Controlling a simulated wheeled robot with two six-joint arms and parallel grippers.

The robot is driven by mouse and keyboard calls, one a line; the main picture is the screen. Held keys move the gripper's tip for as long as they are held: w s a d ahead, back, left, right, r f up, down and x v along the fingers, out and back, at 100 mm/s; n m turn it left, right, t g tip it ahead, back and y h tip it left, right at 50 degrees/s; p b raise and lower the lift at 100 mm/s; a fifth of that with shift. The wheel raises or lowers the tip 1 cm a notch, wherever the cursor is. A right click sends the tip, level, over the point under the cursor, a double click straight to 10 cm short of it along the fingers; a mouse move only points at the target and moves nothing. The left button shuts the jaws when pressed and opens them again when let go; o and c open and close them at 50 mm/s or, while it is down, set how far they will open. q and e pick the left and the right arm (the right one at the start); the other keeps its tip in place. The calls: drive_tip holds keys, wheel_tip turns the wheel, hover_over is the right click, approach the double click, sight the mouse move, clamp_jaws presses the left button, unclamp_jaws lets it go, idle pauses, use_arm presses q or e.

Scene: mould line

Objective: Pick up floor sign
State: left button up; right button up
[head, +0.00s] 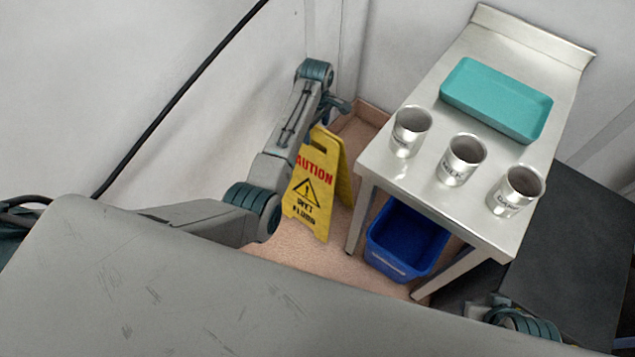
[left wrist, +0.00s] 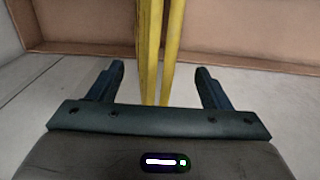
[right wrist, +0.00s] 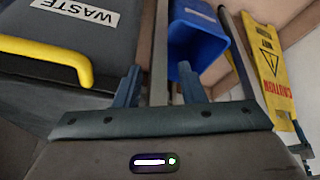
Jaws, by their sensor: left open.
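The yellow floor sign (head: 316,190) stands upright on the floor between the wall and the steel table. It carries red and black lettering and is partly hidden by my left arm in the head view. My left gripper (head: 338,106) is at the sign's top edge. In the left wrist view the sign's two thin yellow panels (left wrist: 150,45) show edge-on between the open fingers of the left gripper (left wrist: 160,80), with gaps on both sides. My right gripper (right wrist: 159,82) is open, low near the table. The sign also shows at the right of the right wrist view (right wrist: 268,65).
A steel table (head: 385,175) holds a teal tray (head: 495,98) and three metal cups (head: 464,160). A blue bin (head: 400,245) stands beneath it. A grey waste bin (right wrist: 60,45) with a yellow handle is beside my right gripper. The wall is close behind the sign.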

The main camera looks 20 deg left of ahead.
sight(317, 139)
use_arm(q)
drive_tip(key=f+b, duration=0.1)
drive_tip(key=f, duration=0.4)
drive_tip(key=shift+d+f, duration=0.2)
clamp_jaws()
drive_tip(key=shift+r, duration=0.15)
